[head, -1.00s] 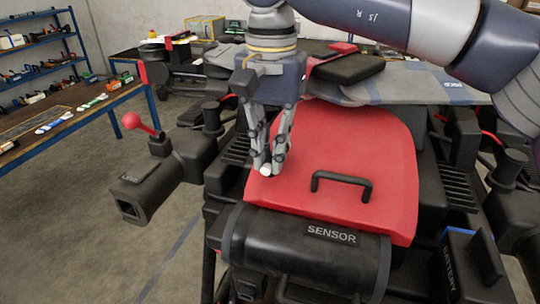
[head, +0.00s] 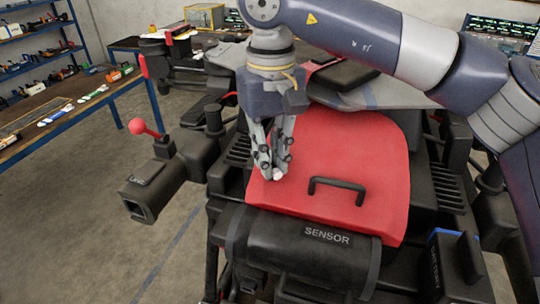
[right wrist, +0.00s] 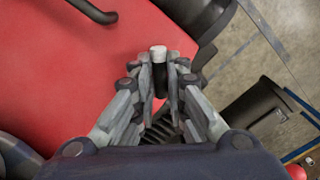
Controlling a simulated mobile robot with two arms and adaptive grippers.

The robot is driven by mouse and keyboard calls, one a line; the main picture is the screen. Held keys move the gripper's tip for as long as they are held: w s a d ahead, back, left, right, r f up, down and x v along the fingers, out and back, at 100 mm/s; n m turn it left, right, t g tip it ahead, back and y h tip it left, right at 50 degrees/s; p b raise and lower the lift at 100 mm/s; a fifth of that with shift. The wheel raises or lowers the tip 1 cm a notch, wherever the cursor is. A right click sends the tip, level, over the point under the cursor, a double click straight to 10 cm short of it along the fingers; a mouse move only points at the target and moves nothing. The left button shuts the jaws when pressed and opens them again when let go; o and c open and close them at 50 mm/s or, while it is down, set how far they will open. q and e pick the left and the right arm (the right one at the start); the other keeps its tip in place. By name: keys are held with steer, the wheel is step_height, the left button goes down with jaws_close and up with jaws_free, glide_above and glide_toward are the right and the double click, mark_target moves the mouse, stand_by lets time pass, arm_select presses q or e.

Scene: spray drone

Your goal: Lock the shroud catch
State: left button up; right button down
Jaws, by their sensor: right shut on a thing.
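The red shroud (head: 355,150) lies over the middle of the drone, with a black handle (head: 337,184) near its front edge. The catch, a small dark lever with a white tip (head: 278,174), is at the shroud's front left. My right gripper (head: 270,172) comes down over it and is shut on it. In the right wrist view the white tip of the catch (right wrist: 158,53) shows between the two fingertips (right wrist: 162,70), with its dark shaft below. The fingers hide most of the catch, so I cannot tell whether it is locked. My left gripper is out of view.
A black sensor housing (head: 285,262) sits in front of the shroud, and a battery (head: 440,265) at the right. A black arm stub (head: 150,190) and a red ball knob (head: 137,126) stick out left. Open floor lies left, before a workbench (head: 60,115).

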steer(key=shift+n, duration=0.7)
steer(key=shift+n, duration=3)
steer(key=c, duration=1.5)
jaws_free()
steer(key=shift+c, duration=0.2)
